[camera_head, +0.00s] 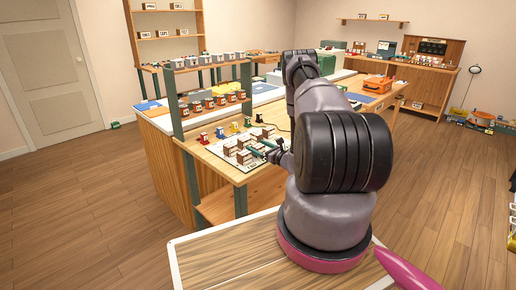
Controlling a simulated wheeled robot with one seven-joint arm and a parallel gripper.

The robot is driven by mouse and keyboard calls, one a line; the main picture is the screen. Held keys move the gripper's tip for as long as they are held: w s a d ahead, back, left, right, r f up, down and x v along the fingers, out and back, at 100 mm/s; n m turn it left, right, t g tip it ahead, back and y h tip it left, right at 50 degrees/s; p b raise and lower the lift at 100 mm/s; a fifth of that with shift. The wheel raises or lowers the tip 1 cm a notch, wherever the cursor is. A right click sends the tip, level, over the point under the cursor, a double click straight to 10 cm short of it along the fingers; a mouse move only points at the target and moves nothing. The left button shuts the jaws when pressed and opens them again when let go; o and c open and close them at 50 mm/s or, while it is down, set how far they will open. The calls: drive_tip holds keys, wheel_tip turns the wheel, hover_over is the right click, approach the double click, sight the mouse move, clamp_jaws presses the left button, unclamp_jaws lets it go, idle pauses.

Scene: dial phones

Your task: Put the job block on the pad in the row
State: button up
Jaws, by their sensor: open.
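Several small brown blocks with pale labels stand in rows on a white sheet (215,149) on the wooden workbench (230,174). One brown block (244,157) is at the front of the group and another block (230,150) is beside it. My gripper (263,149) is low over the right side of the sheet, close to the blocks. It is open, and its fingers are small and partly hidden by my arm. I cannot tell which block is the job block or make out the pad. My arm hides the right part of the bench.
Small coloured items, including a red one (204,137), line the bench behind the sheet. A rack (182,118) with rows of labelled objects rises at the left of the bench. An orange case (377,82) is on the far right bench.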

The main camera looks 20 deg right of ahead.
drive_tip(key=v, duration=1.2)
drive_tip(key=w+a+r+n+g+y, duration=0.1)
drive_tip(key=a+r+n+g+y, duration=0.15)
drive_tip(key=a+r+n, duration=0.4)
drive_tip(key=w+a+r+n+g+y, duration=0.1)
drive_tip(key=w+a+r+g+y, duration=0.2)
drive_tip(key=r, duration=0.6)
drive_tip(key=s+a+r+n+g+y, duration=0.1)
drive_tip(key=s+a+r+n+g, duration=0.3)
drive_tip(key=a+r, duration=0.25)
drive_tip(key=s+a+r+n+g+y, duration=0.1)
drive_tip(key=s+a+r+n+g, duration=0.35)
drive_tip(key=r, duration=0.35)
drive_tip(key=s+a+r+n+t+h, duration=0.1)
drive_tip(key=s+r+n+t+h, duration=0.1)
drive_tip(key=s+r+n+h, duration=0.4)
drive_tip(key=s+a+r+n+t+h, duration=0.1)
drive_tip(key=s+r+n+h, duration=0.4)
drive_tip(key=s+r, duration=0.6)
drive_tip(key=s+t, duration=0.1)
drive_tip(key=s, duration=0.3)
drive_tip(key=shift+r+n+h, duration=0.2)
drive_tip(key=shift+n+h, duration=0.15)
drive_tip(key=shift+n, duration=0.05)
